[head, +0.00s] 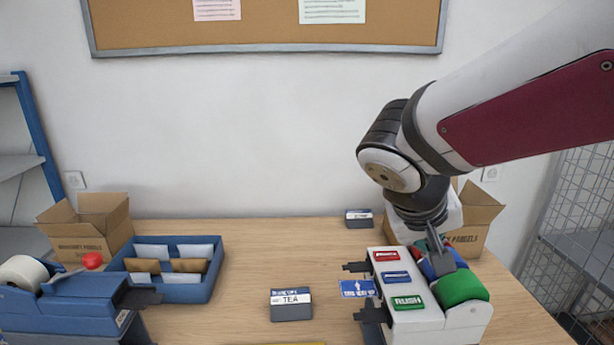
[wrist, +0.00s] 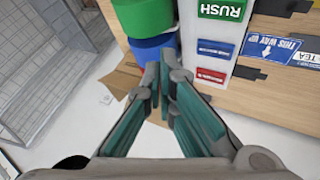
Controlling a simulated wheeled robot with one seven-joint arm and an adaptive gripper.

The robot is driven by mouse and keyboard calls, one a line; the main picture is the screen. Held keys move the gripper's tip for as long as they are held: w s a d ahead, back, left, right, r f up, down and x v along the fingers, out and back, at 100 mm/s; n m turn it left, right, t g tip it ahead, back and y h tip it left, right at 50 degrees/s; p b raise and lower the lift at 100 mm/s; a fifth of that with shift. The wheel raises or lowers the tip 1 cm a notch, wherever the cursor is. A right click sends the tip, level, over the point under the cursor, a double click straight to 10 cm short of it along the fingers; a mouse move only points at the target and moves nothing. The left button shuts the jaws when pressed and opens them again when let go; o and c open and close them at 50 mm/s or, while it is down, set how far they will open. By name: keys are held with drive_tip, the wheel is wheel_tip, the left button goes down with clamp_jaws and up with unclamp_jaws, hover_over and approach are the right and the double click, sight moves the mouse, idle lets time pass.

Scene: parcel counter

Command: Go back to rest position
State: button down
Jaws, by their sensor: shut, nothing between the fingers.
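My gripper (wrist: 164,75) is shut and empty. In the head view my gripper (head: 437,246) hangs from the arm at the right, just above the label dispenser (head: 409,322). The dispenser is white with red, blue and green labels, the green one reading RUSH. Its blue and green rolls (head: 461,287) lie beside the gripper's fingers. In the wrist view the fingertips point at the blue roll (wrist: 153,50); I cannot tell whether they touch it.
A blue tray (head: 193,292) of envelopes, a tape dispenser (head: 65,308) and an open box (head: 90,227) stand at the left. A TEA block (head: 290,304) sits mid-counter. Another open box (head: 478,222) stands behind the gripper.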

drive_tip(key=s+a+r+n+y, duration=0.1)
drive_tip(key=s+y, duration=0.4)
drive_tip(key=s, duration=0.9)
drive_tip(key=shift+s+a+y, duration=0.3)
drive_tip(key=shift+a, duration=0.3)
